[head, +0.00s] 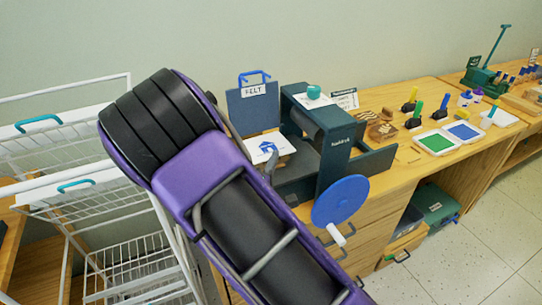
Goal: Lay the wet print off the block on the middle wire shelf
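The white wire rack stands at the left. Its middle wire shelf (85,205) has a teal handle at the front and looks empty where visible.
The dark green press (340,150) with its blue wheel (341,200) stands right of my arm. A felt board (252,108) stands behind the print. Ink trays (436,143) and rollers (416,117) lie further right on the wooden counter. The upper rack shelf (50,140) is close above the middle one.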

